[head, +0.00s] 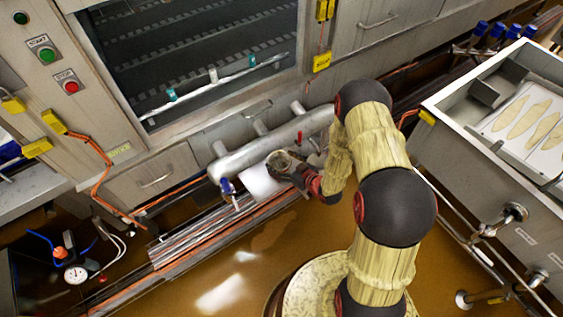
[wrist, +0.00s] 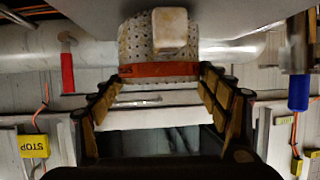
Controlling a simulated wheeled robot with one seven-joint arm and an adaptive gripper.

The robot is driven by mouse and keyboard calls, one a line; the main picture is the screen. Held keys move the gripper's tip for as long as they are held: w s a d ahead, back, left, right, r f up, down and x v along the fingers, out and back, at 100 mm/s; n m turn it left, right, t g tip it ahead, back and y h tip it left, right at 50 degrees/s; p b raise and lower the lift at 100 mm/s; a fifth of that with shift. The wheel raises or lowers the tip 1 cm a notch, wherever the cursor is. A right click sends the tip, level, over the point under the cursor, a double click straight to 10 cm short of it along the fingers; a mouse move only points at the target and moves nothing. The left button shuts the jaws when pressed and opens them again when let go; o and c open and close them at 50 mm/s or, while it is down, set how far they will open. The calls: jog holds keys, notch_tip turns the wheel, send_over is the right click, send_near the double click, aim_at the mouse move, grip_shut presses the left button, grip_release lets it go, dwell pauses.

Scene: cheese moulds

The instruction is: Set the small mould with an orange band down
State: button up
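The small mould (wrist: 132,45) is pale and perforated, with an orange band (wrist: 160,70) around it. In the wrist view it sits between my fingertips, the padded fingers close against both sides at the band. A beige block (wrist: 170,30) covers part of its wall.
A thick pale pipe (head: 265,148) runs just behind the slab, with a blue-handled valve (head: 227,187) to the left and a red lever (head: 299,137) to the right. A steel bin with pale pieces (head: 507,140) stands at right. Orange cables (head: 98,160) run along the left.

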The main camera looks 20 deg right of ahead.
jog(key=o, duration=0.4)
